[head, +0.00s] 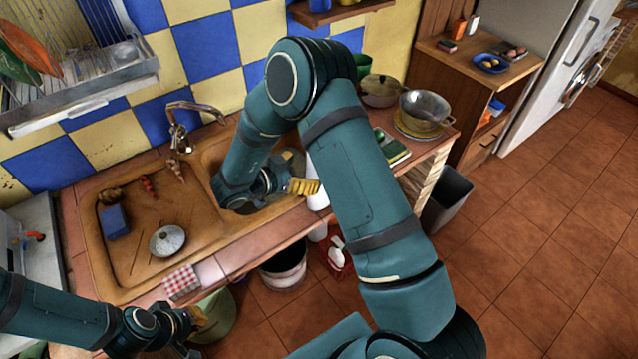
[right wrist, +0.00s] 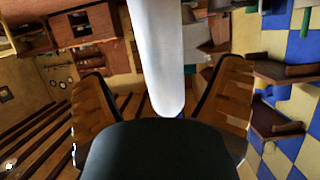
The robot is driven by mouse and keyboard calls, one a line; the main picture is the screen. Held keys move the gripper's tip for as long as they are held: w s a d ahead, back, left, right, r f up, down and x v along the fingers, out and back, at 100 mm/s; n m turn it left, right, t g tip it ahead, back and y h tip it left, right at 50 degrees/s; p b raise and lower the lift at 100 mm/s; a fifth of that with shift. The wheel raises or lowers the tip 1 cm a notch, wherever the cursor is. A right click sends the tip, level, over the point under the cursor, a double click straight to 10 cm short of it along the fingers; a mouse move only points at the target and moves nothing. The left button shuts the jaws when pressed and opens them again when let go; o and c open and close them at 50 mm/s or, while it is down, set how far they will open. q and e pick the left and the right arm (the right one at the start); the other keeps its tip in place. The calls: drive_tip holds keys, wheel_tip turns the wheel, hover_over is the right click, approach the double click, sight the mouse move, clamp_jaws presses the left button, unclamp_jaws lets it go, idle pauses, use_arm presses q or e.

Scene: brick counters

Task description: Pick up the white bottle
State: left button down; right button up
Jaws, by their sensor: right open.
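The white bottle (head: 317,202) stands at the right end of the sink counter, partly hidden behind my right arm in the head view. My right gripper (head: 303,187) is beside it, its yellow fingers level with the bottle. In the right wrist view the white bottle (right wrist: 157,60) lies between the two spread fingers of the right gripper (right wrist: 163,85), with a gap on each side. My left gripper (head: 197,319) is low in front of the counter, away from the bottle; its finger opening is not clear.
The sink (head: 150,235) holds a lid (head: 167,240) and a blue sponge (head: 114,222). A faucet (head: 180,125) stands behind. Pots (head: 425,108) and a green item (head: 392,148) are on the counter to the right. A bucket (head: 285,268) is on the floor below.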

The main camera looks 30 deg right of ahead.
drive_tip(key=x, duration=0.5)
drive_tip(key=shift+w+d+f, duration=0.1)
drive_tip(key=shift+d, duration=0.2)
drive_tip(key=c, duration=1.3)
